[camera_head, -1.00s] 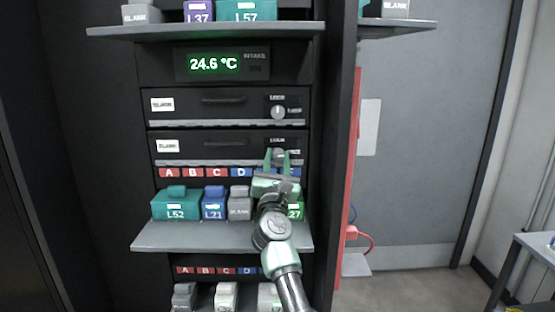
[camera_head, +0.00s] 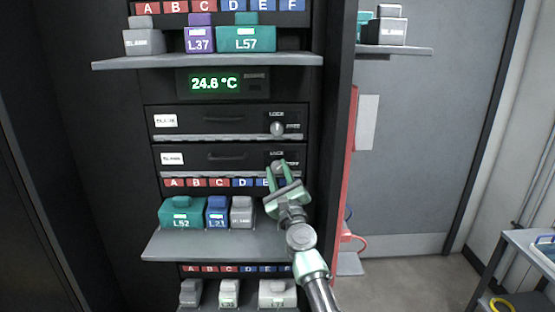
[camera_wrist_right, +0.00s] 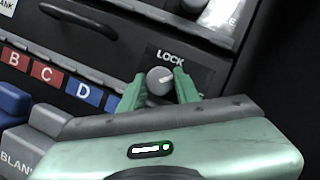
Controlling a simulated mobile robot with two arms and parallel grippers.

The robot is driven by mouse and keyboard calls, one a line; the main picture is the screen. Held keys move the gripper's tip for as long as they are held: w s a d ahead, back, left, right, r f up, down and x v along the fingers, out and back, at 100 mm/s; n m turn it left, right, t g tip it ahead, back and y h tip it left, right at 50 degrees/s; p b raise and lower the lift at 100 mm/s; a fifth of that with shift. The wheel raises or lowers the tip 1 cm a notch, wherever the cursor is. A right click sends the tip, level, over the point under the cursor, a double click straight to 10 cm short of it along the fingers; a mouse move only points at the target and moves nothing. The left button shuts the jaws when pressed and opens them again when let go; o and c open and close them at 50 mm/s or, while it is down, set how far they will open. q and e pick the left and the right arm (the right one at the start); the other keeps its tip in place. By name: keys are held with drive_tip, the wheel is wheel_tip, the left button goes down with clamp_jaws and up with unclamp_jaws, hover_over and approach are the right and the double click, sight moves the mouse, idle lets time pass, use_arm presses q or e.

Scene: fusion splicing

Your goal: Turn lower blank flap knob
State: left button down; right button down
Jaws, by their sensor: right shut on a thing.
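The lower blank flap (camera_head: 225,159) is a black drawer front with a white label, a dark handle and a round grey knob (camera_head: 277,166) at its right end. In the right wrist view the knob (camera_wrist_right: 160,80) carries a pale pointer line, with the word LOCK above it. My right gripper (camera_head: 283,171) has its green fingers on both sides of the knob and is shut on it. The right wrist view shows the fingers (camera_wrist_right: 158,88) hugging the knob; its FREE marking is hidden. My left gripper is not in view.
The upper blank flap (camera_head: 220,121) with its own knob (camera_head: 277,129) sits just above. Below, a grey shelf (camera_head: 215,246) holds a teal box (camera_head: 182,213), a blue box (camera_head: 217,213) and a grey box (camera_head: 241,212). A dark cabinet side stands right of the gripper.

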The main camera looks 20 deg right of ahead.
drive_tip(key=n+y+p, duration=0.1)
drive_tip(key=n+p, duration=0.1)
drive_tip(key=n, duration=0.1)
drive_tip(key=n+g+y+p, duration=0.1)
drive_tip(key=n+p, duration=0.2)
drive_tip(key=shift+d+r+y, duration=0.15)
drive_tip(key=shift+r+y, duration=0.05)
drive_tip(key=shift+y, duration=0.1)
drive_tip(key=n+g+p, duration=0.1)
drive_tip(key=n, duration=0.1)
drive_tip(key=shift+f+n+y, duration=0.1)
drive_tip(key=shift+n+y, duration=0.2)
drive_tip(key=shift+y, duration=0.1)
drive_tip(key=shift+n+g+p, duration=0.3)
drive_tip(key=shift+n+g, duration=0.3)
drive_tip(key=shift+n, duration=0.6)
drive_tip(key=c, duration=1)
unclamp_jaws()
drive_tip(key=shift+s+d+f+b, duration=0.15)
drive_tip(key=shift+s+b, duration=0.15)
drive_tip(key=shift+s, duration=1)
drive_tip(key=shift+s+d+b, duration=0.2)
drive_tip(key=shift+s+b, duration=0.1)
drive_tip(key=shift+s, duration=0.95)
drive_tip(key=shift+s+d+f+b, duration=0.15)
drive_tip(key=shift+s+b, duration=0.15)
drive_tip(key=shift+s, duration=1)
